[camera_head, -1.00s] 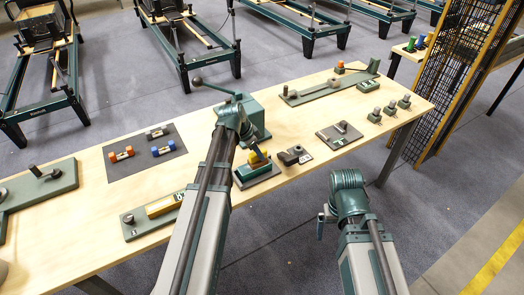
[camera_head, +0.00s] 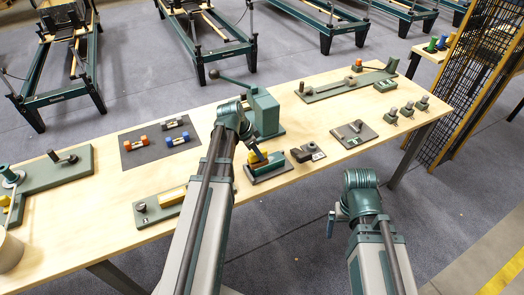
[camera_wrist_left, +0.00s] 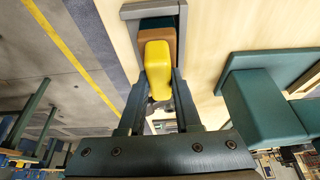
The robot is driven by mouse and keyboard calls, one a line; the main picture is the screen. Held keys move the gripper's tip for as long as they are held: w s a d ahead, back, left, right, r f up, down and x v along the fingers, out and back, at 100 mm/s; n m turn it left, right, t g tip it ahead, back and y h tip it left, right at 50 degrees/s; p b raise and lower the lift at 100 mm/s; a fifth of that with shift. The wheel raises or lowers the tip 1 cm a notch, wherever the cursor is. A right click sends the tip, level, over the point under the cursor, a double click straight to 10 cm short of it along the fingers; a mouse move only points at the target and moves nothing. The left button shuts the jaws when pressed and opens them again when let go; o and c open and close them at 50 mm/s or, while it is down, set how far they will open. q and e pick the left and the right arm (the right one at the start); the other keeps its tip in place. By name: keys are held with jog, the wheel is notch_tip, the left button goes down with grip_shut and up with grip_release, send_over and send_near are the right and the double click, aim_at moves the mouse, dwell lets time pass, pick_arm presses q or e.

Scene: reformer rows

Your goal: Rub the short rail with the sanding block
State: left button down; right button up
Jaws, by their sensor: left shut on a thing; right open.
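My left gripper (camera_wrist_left: 157,95) is shut on the yellow handle of the sanding block (camera_wrist_left: 155,66). The block's brown body (camera_wrist_left: 171,40) lies just beyond the handle, close to a teal surface within a grey frame; contact cannot be told. In the head view my left gripper (camera_head: 257,155) is over a teal piece (camera_head: 270,163) on a small dark tray, and the arm hides part of the block. A green plate with a yellow bar (camera_head: 172,197) and a grey knob lies to the left. I cannot tell for certain which piece is the short rail. My right gripper (camera_head: 334,220) is open and empty, off the table's front edge.
A teal box with a lever (camera_head: 265,112) stands close behind the left gripper. A long green plate (camera_head: 345,86) lies at the back right. A dark mat (camera_head: 155,145) with small clamps is at the left. Several grey-topped pegs (camera_head: 407,109) stand at the right.

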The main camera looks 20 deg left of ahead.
pick_arm(q)
jog(key=shift+r, duration=0.1)
notch_tip(320, 180, up, 6)
jog(key=p, duration=0.6)
dwell(0.3)
notch_tip(320, 180, up, 3)
jog(key=p, duration=0.3)
